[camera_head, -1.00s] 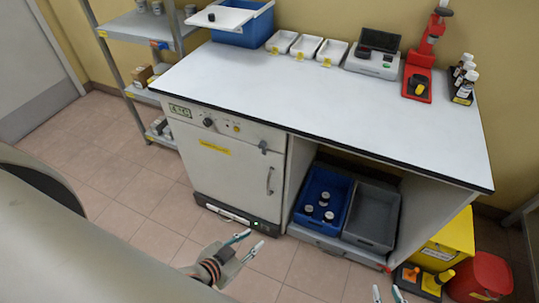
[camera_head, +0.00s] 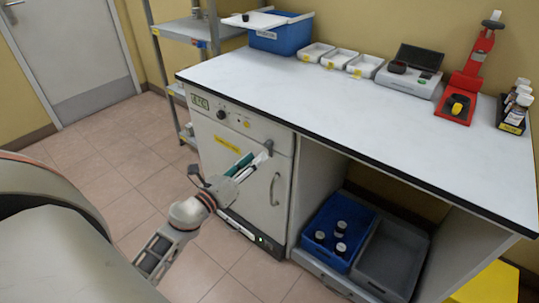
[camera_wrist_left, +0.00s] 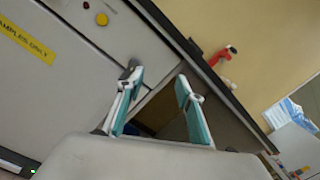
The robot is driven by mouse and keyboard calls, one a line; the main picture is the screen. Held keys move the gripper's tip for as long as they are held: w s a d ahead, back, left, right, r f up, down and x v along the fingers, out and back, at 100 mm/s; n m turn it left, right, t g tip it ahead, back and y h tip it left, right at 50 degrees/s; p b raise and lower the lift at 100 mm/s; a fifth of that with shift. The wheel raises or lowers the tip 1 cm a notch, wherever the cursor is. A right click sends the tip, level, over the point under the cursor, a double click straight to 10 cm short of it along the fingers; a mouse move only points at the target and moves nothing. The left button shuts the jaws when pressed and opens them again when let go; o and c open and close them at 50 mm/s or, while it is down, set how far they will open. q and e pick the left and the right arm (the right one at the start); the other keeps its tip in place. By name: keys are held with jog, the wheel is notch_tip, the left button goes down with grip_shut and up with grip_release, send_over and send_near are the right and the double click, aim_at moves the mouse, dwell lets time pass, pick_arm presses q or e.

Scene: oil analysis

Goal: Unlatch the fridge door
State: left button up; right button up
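The fridge (camera_head: 217,152) is a pale grey unit under the left part of the bench, and its door is closed. A small grey latch (camera_head: 268,146) sits at the door's top right corner, above the vertical handle (camera_head: 274,189). My left gripper (camera_head: 254,162) is open in front of the door, with its fingertips close to the latch. In the left wrist view, both fingers of the gripper (camera_wrist_left: 158,86) are apart with nothing between them. The dark latch (camera_wrist_left: 130,66) shows there just beyond the left finger's tip, partly hidden; I cannot tell whether they touch. My right gripper is out of view.
The bench top (camera_head: 340,115) overhangs just above the latch. To the right is an open bay with a blue crate (camera_head: 318,218) and a grey crate (camera_head: 385,260). A shelf rack (camera_head: 190,32) stands at the left. The floor in front is clear.

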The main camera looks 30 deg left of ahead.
aim_at(267, 146)
pick_arm(q)
jog(key=w+a+f+m, duration=0.1)
jog(key=w+m, duration=0.1)
jog(key=w, duration=0.1)
jog(key=w+a+f+m+b, duration=0.1)
jog(key=w+m, duration=0.1)
jog(key=w, duration=0.1)
jog(key=w+a+f+m+b, duration=0.1)
jog(key=w+m, duration=0.1)
jog(key=w, duration=0.2)
jog(key=shift+f+g, duration=0.2)
jog(key=shift+g, duration=0.2)
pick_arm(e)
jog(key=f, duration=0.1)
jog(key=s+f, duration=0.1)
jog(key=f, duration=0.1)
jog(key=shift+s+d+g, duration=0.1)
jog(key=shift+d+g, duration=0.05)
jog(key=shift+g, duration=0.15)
pick_arm(q)
grip_shut()
